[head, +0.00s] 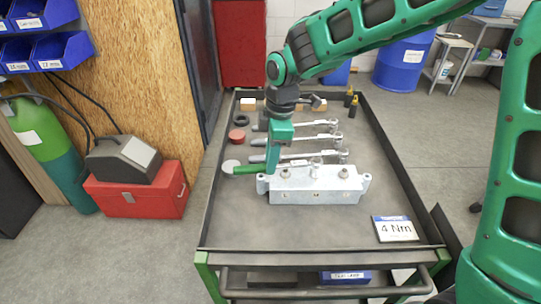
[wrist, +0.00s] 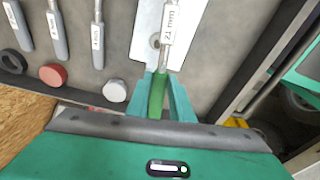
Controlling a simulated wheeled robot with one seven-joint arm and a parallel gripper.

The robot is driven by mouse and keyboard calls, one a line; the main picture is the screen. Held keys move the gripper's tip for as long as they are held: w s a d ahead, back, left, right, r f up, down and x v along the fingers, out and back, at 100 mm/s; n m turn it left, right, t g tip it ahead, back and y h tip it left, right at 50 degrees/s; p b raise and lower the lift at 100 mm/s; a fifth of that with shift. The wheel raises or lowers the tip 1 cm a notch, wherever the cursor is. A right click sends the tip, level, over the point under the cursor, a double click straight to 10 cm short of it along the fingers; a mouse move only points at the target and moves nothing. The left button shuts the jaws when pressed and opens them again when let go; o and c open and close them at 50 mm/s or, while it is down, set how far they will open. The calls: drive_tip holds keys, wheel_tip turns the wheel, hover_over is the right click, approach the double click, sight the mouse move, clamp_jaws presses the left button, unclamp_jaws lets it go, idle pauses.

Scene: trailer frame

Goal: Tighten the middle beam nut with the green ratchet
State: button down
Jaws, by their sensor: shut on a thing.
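The green ratchet has a green handle (head: 246,169) and a metal shaft. In the wrist view its handle (wrist: 157,95) lies between the fingers of my gripper (wrist: 160,78), which is shut on it. A "21 mm" label sits on its shaft. My gripper (head: 272,167) is at the left end of the grey beam (head: 318,185) in the head view. The ratchet's shaft reaches over the beam. The middle nut (head: 316,165) is near the ratchet's far end; I cannot tell whether they touch. A left nut (head: 286,173) and right nut (head: 343,172) flank it.
Several other wrenches (head: 308,140) lie behind the beam on the dark cart top (head: 300,228). A "4 Nm" card (head: 395,229) stands at front right. A red disc (head: 236,136) and a white disc (head: 230,166) lie at the left.

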drive_tip(key=shift+s+d+n, duration=0.2)
drive_tip(key=shift+s+n, duration=0.6)
drive_tip(key=shift+s, duration=0.2)
drive_tip(key=s+d+n+g, duration=0.1)
drive_tip(key=s+d+n, duration=0.5)
drive_tip(key=s+n, duration=0.1)
drive_tip(key=shift+s+n+h, duration=0.2)
drive_tip(key=shift+n+h, duration=0.1)
drive_tip(key=shift+n, duration=0.6)
drive_tip(key=shift+a, duration=0.1)
drive_tip(key=shift+w+a+m, duration=0.6)
drive_tip(key=shift+a+m, duration=0.2)
drive_tip(key=shift+m, duration=0.1)
